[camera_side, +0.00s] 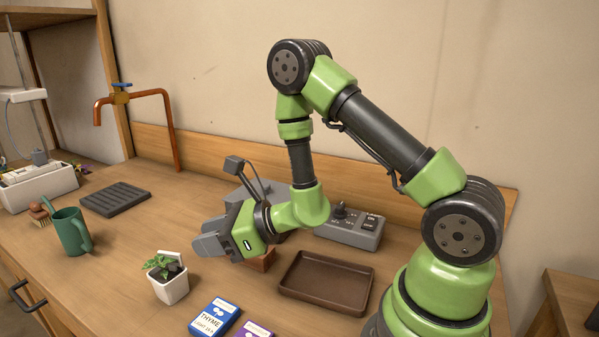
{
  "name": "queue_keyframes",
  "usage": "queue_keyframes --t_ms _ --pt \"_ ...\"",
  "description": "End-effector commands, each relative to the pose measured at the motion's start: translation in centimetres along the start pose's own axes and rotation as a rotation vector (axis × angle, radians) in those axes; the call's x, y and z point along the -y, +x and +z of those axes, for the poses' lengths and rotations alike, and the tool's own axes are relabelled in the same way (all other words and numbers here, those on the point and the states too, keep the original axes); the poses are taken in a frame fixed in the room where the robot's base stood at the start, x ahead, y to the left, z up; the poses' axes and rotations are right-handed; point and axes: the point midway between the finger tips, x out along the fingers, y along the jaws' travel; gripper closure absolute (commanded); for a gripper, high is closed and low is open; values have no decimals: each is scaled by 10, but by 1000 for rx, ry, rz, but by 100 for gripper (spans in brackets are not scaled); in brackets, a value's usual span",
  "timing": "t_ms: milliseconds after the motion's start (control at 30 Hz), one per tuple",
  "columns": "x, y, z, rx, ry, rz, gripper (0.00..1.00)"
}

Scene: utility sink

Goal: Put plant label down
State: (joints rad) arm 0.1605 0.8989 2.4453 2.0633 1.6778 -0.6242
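A white pot (172,287) with a small green plant (160,265) stands near the front of the wooden bench. A small white upright piece (171,256) shows behind the leaves at the pot's back edge; it may be the plant label or part of the rim, I cannot tell. My gripper (205,243) is above the bench, to the right of the pot and a little behind it, pointing left. Its grey fingers are seen from the side, so their gap is hidden. I see no label clearly between them.
A brown tray (326,303) lies right of my gripper, with a grey control box (350,231) behind it. Seed packets, blue (214,318) and purple (254,330), lie in front.

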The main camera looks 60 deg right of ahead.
Motion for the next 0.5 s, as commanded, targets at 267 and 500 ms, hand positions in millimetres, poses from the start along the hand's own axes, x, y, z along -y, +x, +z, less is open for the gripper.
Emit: queue_keyframes --t_ms 267,500 --pt "-105 -60 105 180 -494 599 67" --pt "-144 -149 104 82 -1227 914 67"
